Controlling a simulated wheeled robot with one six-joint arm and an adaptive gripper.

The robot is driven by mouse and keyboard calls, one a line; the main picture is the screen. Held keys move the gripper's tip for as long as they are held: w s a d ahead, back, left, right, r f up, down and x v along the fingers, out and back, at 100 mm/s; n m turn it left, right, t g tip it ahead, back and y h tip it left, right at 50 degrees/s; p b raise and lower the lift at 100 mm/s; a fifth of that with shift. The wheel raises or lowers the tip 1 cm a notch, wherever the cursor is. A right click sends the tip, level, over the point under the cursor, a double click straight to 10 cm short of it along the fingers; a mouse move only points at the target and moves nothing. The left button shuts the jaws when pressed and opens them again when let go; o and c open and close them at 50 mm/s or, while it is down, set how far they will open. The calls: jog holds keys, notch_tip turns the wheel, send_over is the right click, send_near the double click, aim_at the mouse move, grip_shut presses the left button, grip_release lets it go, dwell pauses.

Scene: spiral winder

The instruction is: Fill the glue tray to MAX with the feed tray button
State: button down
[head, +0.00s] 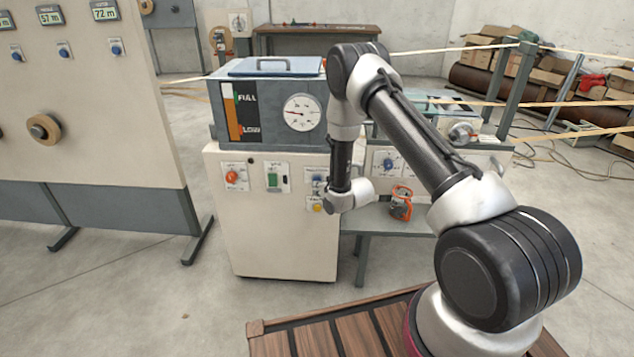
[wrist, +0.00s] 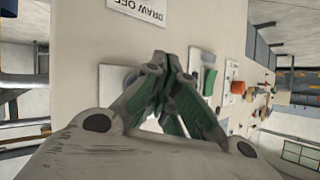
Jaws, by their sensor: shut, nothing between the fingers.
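My gripper (wrist: 160,62) shows in the wrist view with its fingertips together and nothing between them. It points at the pale control cabinet (head: 270,235). In the head view my arm's end hides part of the panel, and the fingers cannot be made out. Beside it are a blue knob (head: 317,177) and a yellow button (head: 317,208). No feed tray label is legible. Whether the fingertips touch the panel cannot be told. The glue tray and its MAX mark cannot be made out; my arm covers part of the area right of the tank.
A grey tank (head: 262,138) with a FULL and LOW level strip (head: 245,112) and a round dial (head: 302,112) tops the cabinet. An orange knob (head: 232,176) and green switch (head: 273,178) sit left. Strands cross at right.

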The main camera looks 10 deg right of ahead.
jog(key=shift+w+d, duration=0.15)
jog(key=shift+w, duration=0.25)
dwell(1.6)
jog(key=shift+s, duration=0.15)
dwell(1.6)
jog(key=shift+s+a, duration=0.3)
jog(key=shift+s, duration=0.4)
jog(key=shift+s+a, duration=0.25)
jog(key=shift+s, duration=0.55)
jog(key=shift+s+a, duration=0.25)
jog(key=shift+s, duration=0.5)
jog(key=shift+s+a, duration=0.25)
jog(key=shift+s, duration=0.55)
dwell(0.5)
jog(key=s, duration=0.1)
jog(key=s+a, duration=0.1)
jog(key=s, duration=0.1)
jog(key=shift+s+a, duration=0.1)
jog(key=shift+s, duration=0.2)
